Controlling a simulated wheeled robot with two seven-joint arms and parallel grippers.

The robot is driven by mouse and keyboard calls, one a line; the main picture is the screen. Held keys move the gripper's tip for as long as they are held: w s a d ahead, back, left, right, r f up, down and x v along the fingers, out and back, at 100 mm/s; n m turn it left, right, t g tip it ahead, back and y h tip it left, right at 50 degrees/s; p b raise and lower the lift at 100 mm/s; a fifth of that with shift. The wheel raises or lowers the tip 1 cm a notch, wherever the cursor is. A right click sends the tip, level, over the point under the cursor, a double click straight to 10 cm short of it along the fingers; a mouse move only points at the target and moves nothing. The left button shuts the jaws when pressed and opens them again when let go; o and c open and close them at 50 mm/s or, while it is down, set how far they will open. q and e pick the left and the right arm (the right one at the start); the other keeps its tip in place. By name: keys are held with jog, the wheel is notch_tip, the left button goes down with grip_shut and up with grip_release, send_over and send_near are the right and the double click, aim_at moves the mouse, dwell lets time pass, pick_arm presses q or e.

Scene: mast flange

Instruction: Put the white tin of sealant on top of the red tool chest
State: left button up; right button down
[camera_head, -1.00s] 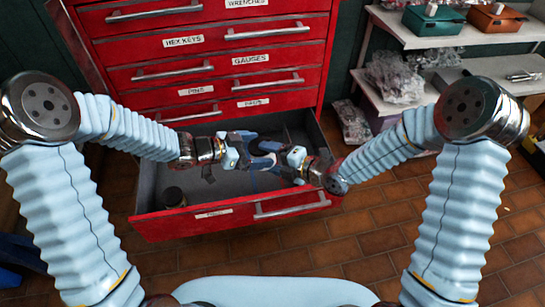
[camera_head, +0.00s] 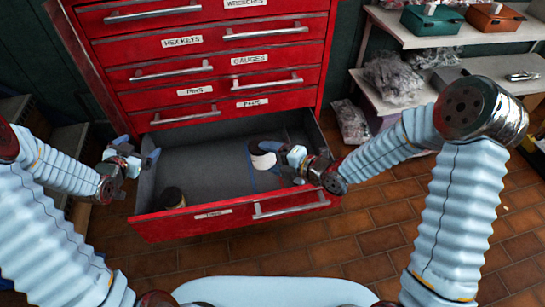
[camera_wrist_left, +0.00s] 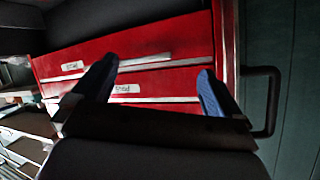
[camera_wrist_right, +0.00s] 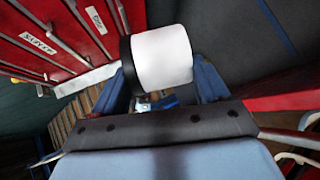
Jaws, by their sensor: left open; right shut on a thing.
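The white tin (camera_wrist_right: 163,57), with a dark band at one end, sits between the fingers of my right gripper (camera_wrist_right: 168,85) in the right wrist view. In the head view the tin (camera_head: 263,161) shows over the open bottom drawer, and my right gripper (camera_head: 280,160) is shut on it. The red tool chest (camera_head: 222,70) stands at the back; its top is out of the head view. My left gripper (camera_head: 140,157) is open and empty, just left of the open drawer. Its two blue-tipped fingers (camera_wrist_left: 155,85) are spread in the left wrist view, facing red drawer fronts.
The open drawer (camera_head: 237,217) juts out, with a small dark round object (camera_head: 172,198) in its front left corner. Shelves at right hold a green box (camera_head: 433,20), an orange box (camera_head: 495,20) and plastic-wrapped items (camera_head: 393,75). Tiled floor in front is clear.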

pick_arm(q)
jog(key=s+a+f+n+g+y, duration=0.3)
jog(key=s+a+f+y, duration=0.25)
jog(key=s+a, duration=0.5)
jog(key=s+d+f+n+g+h, duration=0.25)
jog(key=s+f+g, duration=0.35)
jog(key=s+f, duration=0.75)
jog(key=w+d+f+g+h, duration=0.1)
jog(key=d+h, duration=0.2)
jog(key=d, duration=1.5)
jog(key=w+d+f+g+h, duration=0.1)
jog(key=d+f+g+h, duration=0.1)
jog(key=d, duration=1.7)
jog(key=shift+w+n+g+h, duration=0.25)
jog(key=shift+n+g+h, duration=0.1)
jog(key=shift+h, duration=0.45)
jog(key=shift+f, duration=0.1)
jog(key=shift+c, duration=0.2)
pick_arm(e)
jog(key=w+d+m+t+h, duration=0.1)
jog(key=d+m+t+h, duration=0.2)
jog(key=d, duration=0.7)
jog(key=w+d+f+m+t+h, duration=0.1)
jog(key=d+m+t+h, duration=0.2)
jog(key=d+m+h, duration=0.5)
jog(key=d, duration=0.3)
jog(key=shift+w+d+f+h, duration=0.15)
jog(key=shift+w+f+h, duration=0.1)
jog(key=shift+w+h, duration=0.1)
